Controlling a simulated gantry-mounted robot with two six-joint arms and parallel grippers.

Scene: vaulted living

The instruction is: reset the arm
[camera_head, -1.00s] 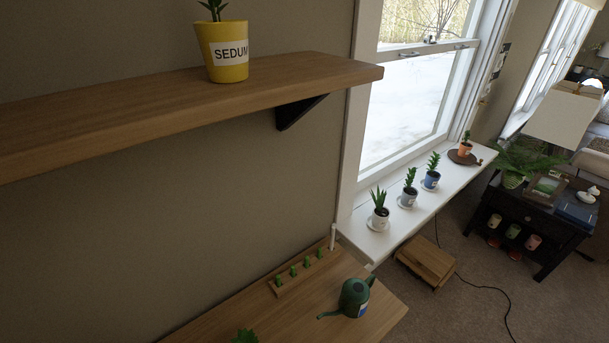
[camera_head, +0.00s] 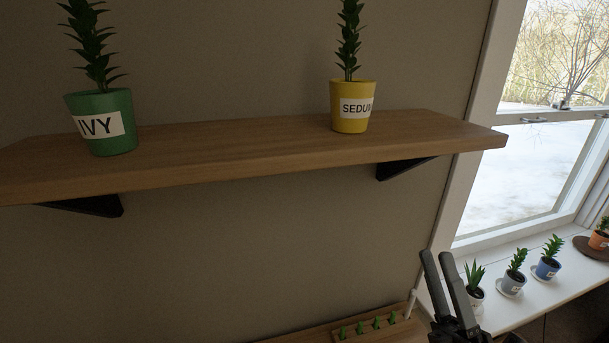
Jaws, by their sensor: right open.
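My right gripper (camera_head: 444,270) shows at the bottom right of the head view. Its two dark fingers point up, with a narrow gap between them, and nothing is held. It appears in front of the wall and the left end of the windowsill, below the right end of the shelf. My left gripper is not in view.
A wooden wall shelf (camera_head: 240,160) holds a green IVY pot (camera_head: 102,125) and a yellow SEDUM pot (camera_head: 352,107). Several potted plants stand on the white windowsill (camera_head: 525,308). A lower wooden surface (camera_head: 310,338) bears a plant strip (camera_head: 372,328).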

